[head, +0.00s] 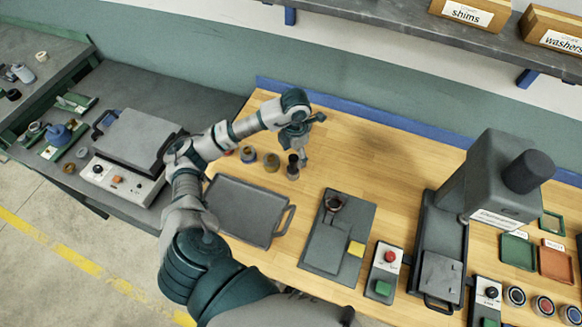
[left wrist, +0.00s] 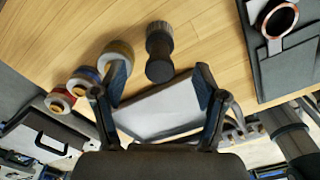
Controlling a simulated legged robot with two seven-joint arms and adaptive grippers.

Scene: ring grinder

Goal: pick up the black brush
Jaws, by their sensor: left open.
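The black brush (head: 293,170) appears as a small dark upright piece on the wooden bench, beyond the grey tray. In the left wrist view the brush (left wrist: 159,52) is a dark, waisted cylinder with a rounded end. My left gripper (head: 301,150) is above the bench close to the brush and partly overlaps it in the head view. My right gripper is not in view.
A grey tray (head: 245,210) with a handle is in front. A dark plate with a ring (head: 338,232) is to the right. Bench behind is clear.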

